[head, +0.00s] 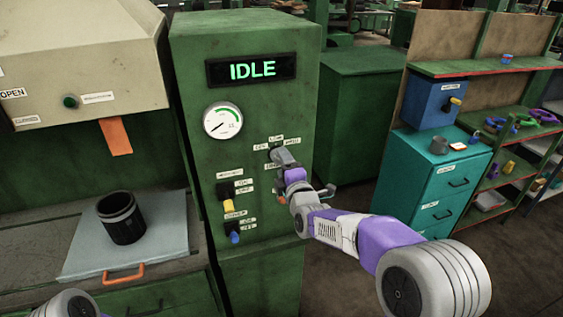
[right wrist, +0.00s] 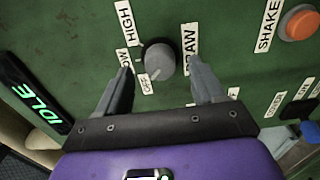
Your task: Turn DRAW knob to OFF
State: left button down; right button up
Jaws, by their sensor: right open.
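The DRAW knob (right wrist: 158,60) is a round grey knob on the green panel in the right wrist view. HIGH and LOW labels are at its left, an OFF label (right wrist: 147,87) is just below it, and the DRAW label (right wrist: 190,50) is at its right. A small pale mark shows near the knob's lower edge, but I cannot tell its setting for certain. My right gripper (right wrist: 159,76) is open, with one finger on each side of the knob and gaps visible. In the head view my right gripper (head: 281,158) largely covers the knob. My left gripper is out of view.
The green cabinet has a lit IDLE display (head: 251,70), a gauge (head: 223,120), and yellow (head: 228,205) and blue (head: 234,238) switches below. An orange SHAKE button (right wrist: 300,23) is right of the knob in the wrist view. A black cup (head: 121,218) stands on a tray at left.

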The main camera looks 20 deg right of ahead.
jog(key=s, duration=0.5)
jog(key=shift+s+d, duration=0.1)
jog(key=s+a+f+m+g, duration=0.1)
jog(key=s+f+m+g, duration=0.3)
jog(key=f, duration=0.8)
jog(key=s+a+f+m+g+y, duration=0.1)
jog(key=s+f+m+g, duration=0.25)
jog(key=f, duration=0.85)
jog(key=s+a+f+m+g, duration=0.2)
jog(key=s+f+m+g, duration=0.15)
jog(key=f, duration=0.85)
jog(key=s+a+f+m+g+y, duration=0.1)
jog(key=s+a+f+m+g, duration=0.1)
jog(key=s+f+m, duration=0.3)
jog(key=s+a+f+m+g+y, duration=0.1)
jog(key=s+a+f+m+g, duration=0.2)
jog(key=s, duration=1.1)
notch_tip(320, 180, down, 4)
jog(key=shift+a+r+m+g+y, duration=0.1)
jog(key=shift+a+m+g+y, duration=0.15)
jog(key=shift+m+g, duration=0.65)
